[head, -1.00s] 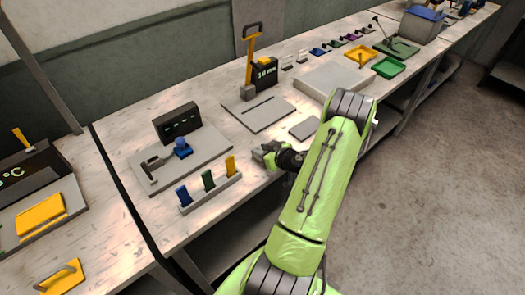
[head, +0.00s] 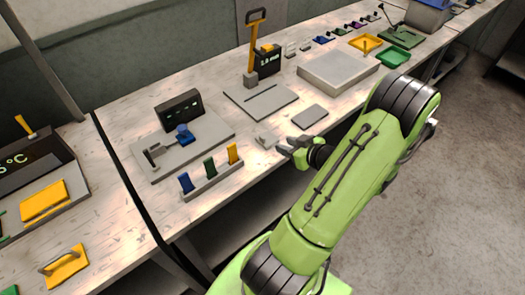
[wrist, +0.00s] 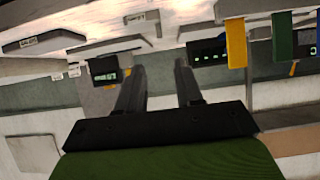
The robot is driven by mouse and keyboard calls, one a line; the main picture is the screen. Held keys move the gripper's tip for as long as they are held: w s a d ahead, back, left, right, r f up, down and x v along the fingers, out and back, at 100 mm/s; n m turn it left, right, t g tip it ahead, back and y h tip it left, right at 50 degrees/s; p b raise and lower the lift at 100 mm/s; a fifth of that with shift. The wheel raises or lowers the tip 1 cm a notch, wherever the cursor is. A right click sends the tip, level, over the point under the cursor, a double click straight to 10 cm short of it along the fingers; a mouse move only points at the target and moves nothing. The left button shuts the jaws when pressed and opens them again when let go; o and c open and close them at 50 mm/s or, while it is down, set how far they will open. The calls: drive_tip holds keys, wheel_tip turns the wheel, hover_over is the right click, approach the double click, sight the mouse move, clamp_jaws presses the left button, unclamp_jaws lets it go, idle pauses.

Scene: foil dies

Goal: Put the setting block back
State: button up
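A small pale grey block (head: 265,141) lies on the bench just left of my gripper; I take it for the setting block but cannot be sure. A small pale block with dark marks, perhaps the same one, shows near the top of the wrist view (wrist: 142,18). My gripper (head: 281,147) is low over the bench's front edge, a little apart from the block. In the wrist view its two fingers (wrist: 160,67) stand apart with nothing between them. A grey rack (head: 213,183) left of my gripper holds blue (head: 186,182), green (head: 210,168) and yellow (head: 232,153) tabs upright.
Behind the rack is a grey plate (head: 205,150) with a dark display and blue-knobbed part. A flat grey plate (head: 262,101) lies behind my gripper, before a yellow-handled tool (head: 252,45) and display (head: 267,60). A small dark grey pad (head: 310,117) and pale slab (head: 338,70) lie right.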

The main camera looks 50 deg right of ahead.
drive_tip(key=w+a+r+n+g+y, duration=0.25)
drive_tip(key=w+a+r, duration=0.2)
drive_tip(key=a, duration=0.45)
drive_tip(key=w+a+r+n+g+y, duration=0.25)
drive_tip(key=w+a, duration=0.25)
drive_tip(key=a, duration=0.4)
drive_tip(key=s+a+r+m+g+h, duration=0.1)
drive_tip(key=s+a+r+m+h, duration=0.1)
drive_tip(key=s+a+r, duration=0.8)
drive_tip(key=s+a, duration=0.1)
drive_tip(key=a, duration=0.3)
drive_tip(key=shift+s+r, duration=0.35)
drive_tip(key=shift+s, duration=0.05)
drive_tip(key=shift+d, duration=0.1)
